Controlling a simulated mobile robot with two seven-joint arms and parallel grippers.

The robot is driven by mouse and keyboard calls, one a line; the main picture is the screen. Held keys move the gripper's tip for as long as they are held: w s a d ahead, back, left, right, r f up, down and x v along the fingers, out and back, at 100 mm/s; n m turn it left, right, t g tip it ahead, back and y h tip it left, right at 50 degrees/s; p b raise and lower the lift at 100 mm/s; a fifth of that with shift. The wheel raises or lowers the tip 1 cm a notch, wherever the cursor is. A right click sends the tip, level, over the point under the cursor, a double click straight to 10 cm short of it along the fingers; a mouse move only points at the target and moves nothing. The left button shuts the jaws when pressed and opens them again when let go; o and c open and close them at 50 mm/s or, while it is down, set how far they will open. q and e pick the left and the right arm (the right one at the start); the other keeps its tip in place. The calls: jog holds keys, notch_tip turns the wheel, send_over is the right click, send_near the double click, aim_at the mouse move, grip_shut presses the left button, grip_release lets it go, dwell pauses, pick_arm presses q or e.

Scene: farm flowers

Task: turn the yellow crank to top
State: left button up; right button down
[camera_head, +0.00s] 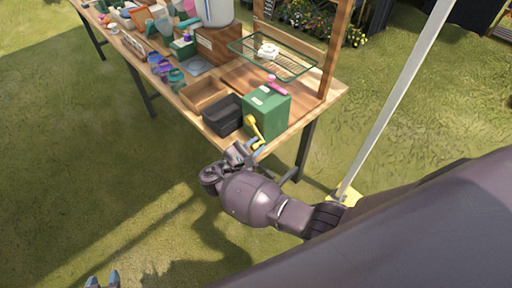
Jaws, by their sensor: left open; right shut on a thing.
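A yellow crank (252,124) is on the near face of a green box (268,108) at the front corner of the wooden table. Its arm slants from upper left down to lower right. My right gripper (258,148) is at the crank's lower end, just off the table edge, and is shut on it; the wrist partly hides the contact. My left gripper (102,279) shows only its two fingertips at the bottom left edge. It is open and empty, far from the crank.
A black bin (223,115) and a wooden tray (204,93) stand left of the green box. A pink item (276,85) is on the box. A wire shelf (290,62) hangs above. A pale pole (395,95) rises at right. Grass in front is clear.

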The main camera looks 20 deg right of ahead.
dwell(0.3)
jog(key=c, duration=0.9)
grip_release()
jog(key=shift+c, duration=0.2)
